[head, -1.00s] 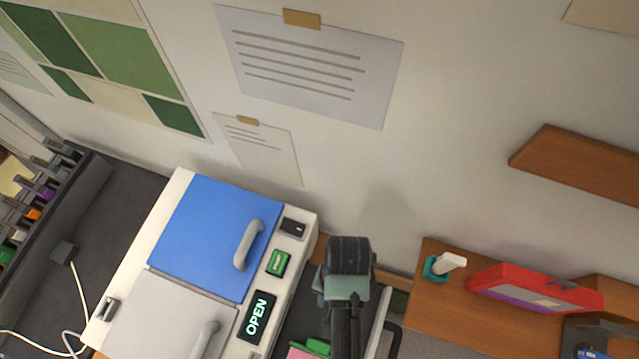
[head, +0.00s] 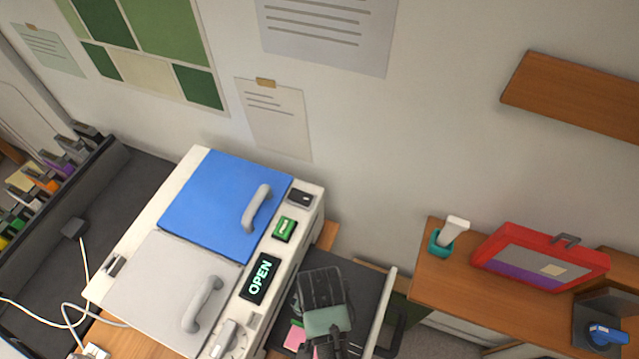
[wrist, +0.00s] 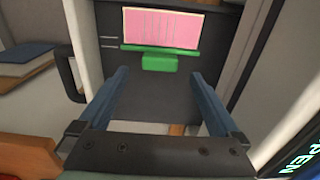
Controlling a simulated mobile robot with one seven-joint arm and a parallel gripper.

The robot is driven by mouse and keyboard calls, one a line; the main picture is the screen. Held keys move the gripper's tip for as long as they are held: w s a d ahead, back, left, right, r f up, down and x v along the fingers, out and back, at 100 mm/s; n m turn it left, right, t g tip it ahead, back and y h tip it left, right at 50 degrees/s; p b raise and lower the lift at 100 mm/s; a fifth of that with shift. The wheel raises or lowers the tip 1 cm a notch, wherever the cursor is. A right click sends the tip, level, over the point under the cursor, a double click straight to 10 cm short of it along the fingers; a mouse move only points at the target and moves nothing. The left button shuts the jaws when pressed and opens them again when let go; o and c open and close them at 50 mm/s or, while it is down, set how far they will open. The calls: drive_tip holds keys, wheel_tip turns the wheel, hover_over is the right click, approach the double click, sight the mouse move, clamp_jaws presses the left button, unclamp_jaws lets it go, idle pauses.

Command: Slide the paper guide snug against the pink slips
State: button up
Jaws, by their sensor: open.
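The pink slips (wrist: 163,28) lie as a flat stack with printed lines on a dark tray (wrist: 150,100), at the top of the wrist view. The green paper guide (wrist: 160,60), a thin bar with a block on it, lies along the near edge of the slips. Whether bar and slips touch or a narrow gap remains, I cannot tell. My gripper (wrist: 161,75) is open, with its two blue-grey fingers apart and nothing between them. The guide's block appears ahead of the fingertips, roughly centred. In the head view my arm hides most of the slips (head: 296,336).
A white machine with a blue lid (head: 225,205), a grey lid (head: 170,285) and a lit OPEN sign (head: 260,279) stands left of the tray. A pale rail (head: 380,312) borders the tray's right. A desk with a red case (head: 540,258) stands further right.

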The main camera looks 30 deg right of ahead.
wheel_tip(320, 180, down, 6)
drive_tip(key=shift+r, duration=0.1)
idle(0.4)
clamp_jaws()
idle(0.3)
